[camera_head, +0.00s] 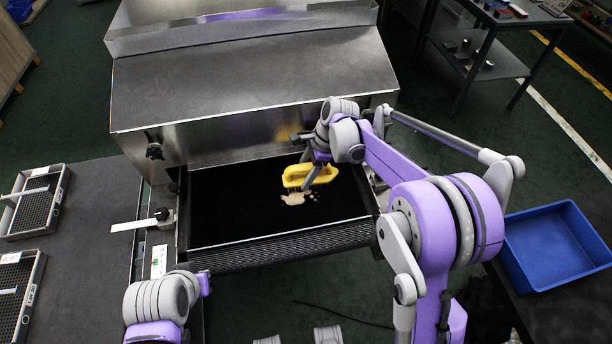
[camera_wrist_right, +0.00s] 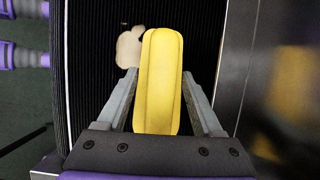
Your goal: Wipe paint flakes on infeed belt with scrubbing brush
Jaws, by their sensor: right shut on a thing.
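The yellow scrubbing brush (camera_head: 310,176) is held by my right gripper (camera_head: 306,172) over the black infeed belt (camera_head: 235,215). In the right wrist view the yellow brush (camera_wrist_right: 161,80) sits between the two grey fingers of the right gripper (camera_wrist_right: 160,90). Beige paint flakes (camera_head: 294,198) lie on the belt right in front of the brush, with several small bits beside the main patch. The flakes (camera_wrist_right: 130,46) also show beside the brush in the right wrist view. Whether the bristles touch the belt is hidden. My left arm is at the lower left; its fingers cannot be made out.
The steel dryer housing (camera_head: 250,80) rises behind the belt. A grey table (camera_head: 90,260) with two black trays (camera_head: 36,200) stands at left. A blue bin (camera_head: 560,245) stands at right. A dark shelf table (camera_head: 480,50) is at the back right.

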